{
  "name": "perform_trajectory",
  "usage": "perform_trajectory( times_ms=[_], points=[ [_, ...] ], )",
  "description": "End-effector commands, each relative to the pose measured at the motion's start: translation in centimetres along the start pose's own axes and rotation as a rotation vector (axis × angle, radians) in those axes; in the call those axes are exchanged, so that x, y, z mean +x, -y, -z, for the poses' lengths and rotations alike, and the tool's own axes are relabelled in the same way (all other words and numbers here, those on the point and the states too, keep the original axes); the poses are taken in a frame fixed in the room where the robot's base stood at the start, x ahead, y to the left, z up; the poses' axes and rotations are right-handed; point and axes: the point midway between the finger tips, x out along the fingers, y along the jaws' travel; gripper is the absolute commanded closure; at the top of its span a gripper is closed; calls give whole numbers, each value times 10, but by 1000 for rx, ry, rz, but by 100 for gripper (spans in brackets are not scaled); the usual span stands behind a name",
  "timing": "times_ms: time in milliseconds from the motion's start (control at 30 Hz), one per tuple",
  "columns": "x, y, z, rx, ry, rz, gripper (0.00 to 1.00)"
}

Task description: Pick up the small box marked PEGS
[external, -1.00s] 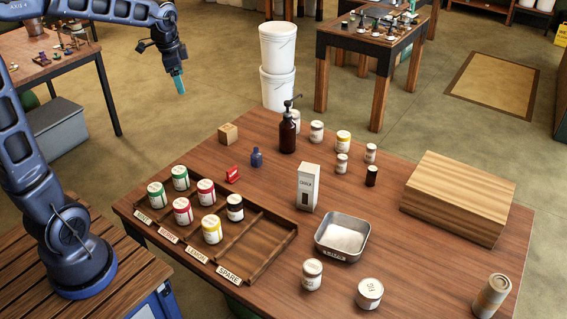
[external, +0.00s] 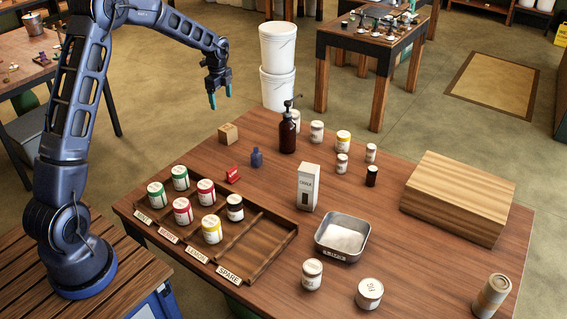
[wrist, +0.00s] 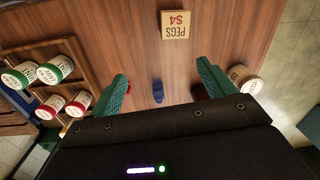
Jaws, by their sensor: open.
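The small box marked PEGS (external: 228,133) is a light tan cube at the table's far left corner. In the wrist view the PEGS box (wrist: 176,25) shows its label and "$4" upside down, at the top beyond the fingertips. My gripper (external: 220,96) hangs in the air above and slightly left of the box in the external view, fingers pointing down. Its teal fingers are spread, with nothing between them in grasp. In the wrist view my gripper (wrist: 162,72) is apart from the box, which lies ahead of the gap between the fingers.
A divided tray (external: 272,262) with several jars lies at the front left. White buckets (external: 277,88) stand behind the table. Bare wood surrounds the box.

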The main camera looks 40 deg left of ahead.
Motion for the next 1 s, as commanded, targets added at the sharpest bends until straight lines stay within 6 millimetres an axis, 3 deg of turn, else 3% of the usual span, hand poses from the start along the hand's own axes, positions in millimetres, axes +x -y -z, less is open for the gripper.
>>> perform_trajectory(
  times_ms=[100, 300, 567, 1000],
  points=[
    [38, 19, -8, 74, -7, -22, 18],
    [79, 37, -16, 164, -17, -41, 18],
    [98, 42, -18, 193, -20, -47, 18],
    [147, 39, -18, 192, -20, -47, 18]
  ],
)
